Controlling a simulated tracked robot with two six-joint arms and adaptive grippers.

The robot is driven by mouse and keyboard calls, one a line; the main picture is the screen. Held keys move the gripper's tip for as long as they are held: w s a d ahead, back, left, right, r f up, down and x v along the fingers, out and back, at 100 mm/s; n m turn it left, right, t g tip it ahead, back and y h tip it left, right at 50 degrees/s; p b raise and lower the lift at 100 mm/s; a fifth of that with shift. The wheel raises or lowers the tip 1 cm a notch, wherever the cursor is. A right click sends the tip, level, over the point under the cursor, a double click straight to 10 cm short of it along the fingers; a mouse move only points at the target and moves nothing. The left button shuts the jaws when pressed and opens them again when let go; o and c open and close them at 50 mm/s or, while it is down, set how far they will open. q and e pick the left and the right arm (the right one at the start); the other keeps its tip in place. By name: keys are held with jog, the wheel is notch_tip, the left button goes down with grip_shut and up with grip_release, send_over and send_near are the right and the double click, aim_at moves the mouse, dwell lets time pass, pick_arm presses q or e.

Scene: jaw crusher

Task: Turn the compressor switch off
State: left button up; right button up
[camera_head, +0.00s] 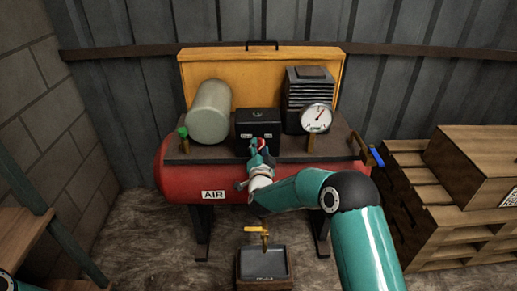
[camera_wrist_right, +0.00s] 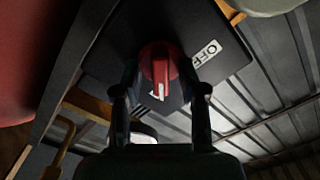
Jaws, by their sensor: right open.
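The compressor (camera_head: 180,178) is a red tank marked AIR with a dark top plate. A black switch box (camera_head: 257,118) stands at the middle of its front edge. My right gripper (camera_head: 261,150) is in front of the box and covers part of it. In the right wrist view, the red switch knob (camera_wrist_right: 160,62) with a white pointer mark sits on the box face (camera_wrist_right: 125,35). The right gripper's open fingers (camera_wrist_right: 160,86) are on both sides of the knob; contact is unclear. An OFF label (camera_wrist_right: 207,52) is right of the knob; the pointer is not toward it.
A gauge (camera_head: 316,118) and a finned motor (camera_head: 308,88) stand right of the box, a pale cylinder (camera_head: 209,112) left. A blue-handled valve (camera_head: 376,156) is at the right end. A tray with a yellow tap (camera_head: 264,235) is below. Wooden crates (camera_head: 480,165) stand right.

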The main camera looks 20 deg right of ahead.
jog(key=shift+c, duration=0.2)
grip_shut()
jog(key=shift+n, duration=0.4)
jog(key=n+b, duration=0.1)
jog(key=n, duration=0.1)
jog(key=shift+n+b, duration=0.3)
jog(key=shift+b, duration=0.05)
jog(key=n, duration=0.3)
jog(key=shift+a+r+n+b, duration=0.1)
jog(key=shift+n+b, duration=0.2)
jog(key=n, duration=0.5)
jog(key=shift+w+a+r, duration=0.1)
jog(key=shift+a, duration=0.05)
jog(key=n+p, duration=0.1)
jog(key=n, duration=0.5)
jog(key=shift+a, duration=0.2)
